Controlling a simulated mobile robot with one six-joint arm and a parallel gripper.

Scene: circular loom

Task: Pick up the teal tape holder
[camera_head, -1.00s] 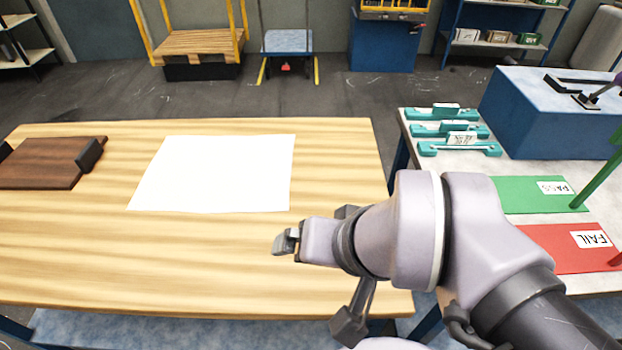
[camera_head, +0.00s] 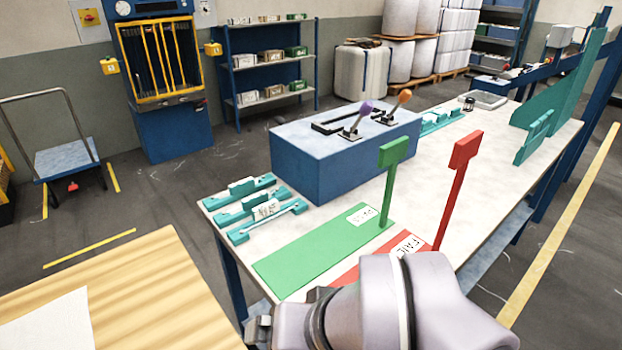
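Three teal holders lie in a row at the left end of the white-topped table: a rear one (camera_head: 262,184), a middle one (camera_head: 228,217) and a front one (camera_head: 240,236). They carry white pieces; the one between the middle and front bears printed marks. Another teal piece (camera_head: 440,121) lies behind the blue box, and a teal part (camera_head: 534,140) stands near the right edge. I cannot tell which is the tape holder. My gripper (camera_head: 256,332) is at the bottom, in front of this table and apart from the holders. Its fingers are too small to read.
A blue box (camera_head: 330,172) with levers stands behind the green PASS mat (camera_head: 310,255) and red FAIL mat (camera_head: 345,277). Green (camera_head: 388,190) and red (camera_head: 452,200) posts rise there. A wooden table (camera_head: 160,290) lies at lower left, with a floor gap between.

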